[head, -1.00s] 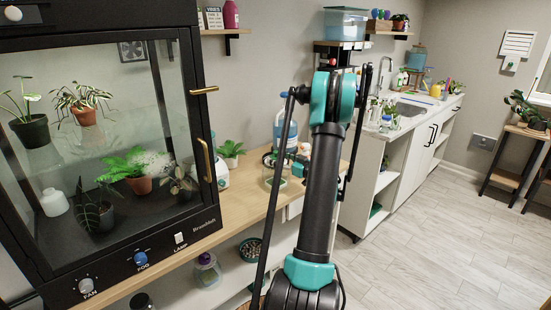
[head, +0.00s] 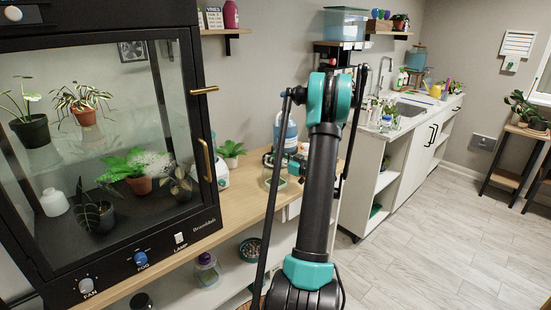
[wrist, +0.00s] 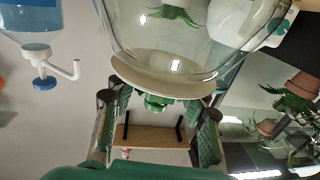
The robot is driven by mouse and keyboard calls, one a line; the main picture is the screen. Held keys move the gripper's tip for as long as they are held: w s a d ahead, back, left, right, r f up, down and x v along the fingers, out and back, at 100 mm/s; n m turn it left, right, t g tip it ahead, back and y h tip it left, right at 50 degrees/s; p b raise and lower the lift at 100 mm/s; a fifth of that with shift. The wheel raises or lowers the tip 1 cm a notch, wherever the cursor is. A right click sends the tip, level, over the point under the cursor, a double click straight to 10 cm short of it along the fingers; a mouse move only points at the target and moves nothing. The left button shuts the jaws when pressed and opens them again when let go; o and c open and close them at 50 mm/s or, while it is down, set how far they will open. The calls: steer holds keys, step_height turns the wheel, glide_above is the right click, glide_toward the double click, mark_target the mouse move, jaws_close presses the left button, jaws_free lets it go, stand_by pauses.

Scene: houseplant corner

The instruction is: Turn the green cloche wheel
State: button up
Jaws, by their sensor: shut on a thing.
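The glass cloche (wrist: 180,45) fills the top middle of the wrist view, with a cream base disc (wrist: 160,76) and a green plant seen through the glass. The green cloche wheel (wrist: 158,102) shows just below the disc, with a small hub. My gripper (wrist: 158,112) has one finger on each side of the wheel and is shut on it. The fingertips partly hide its edges. In the head view, my arm hides much of the cloche and gripper, on the wooden counter.
A black glass cabinet (head: 110,240) with potted plants stands left of the counter (head: 240,225). A blue-and-white bottle (head: 286,132) stands behind the cloche; its spout also shows in the wrist view (wrist: 65,68). A potted plant (head: 230,152) is nearby.

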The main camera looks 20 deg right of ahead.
steer(key=shift+n+y, duration=0.3)
steer(key=shift+y, duration=0.2)
steer(key=n+g+y, duration=0.4)
steer(key=y, duration=0.1)
steer(key=shift+g, duration=0.4)
steer(key=n+g+y, duration=0.1)
steer(key=n+g, duration=0.1)
steer(key=g, duration=0.1)
steer(key=n+g+y, duration=0.2)
steer(key=n+g, duration=0.1)
steer(key=shift+g+y, duration=0.3)
steer(key=shift+g, duration=0.1)
steer(key=shift+s+n+g, duration=0.1)
steer(key=shift+n+g, duration=0.2)
steer(key=o, duration=1.2)
step_height(320, 180, up, 10)
steer(key=shift+r, duration=0.1)
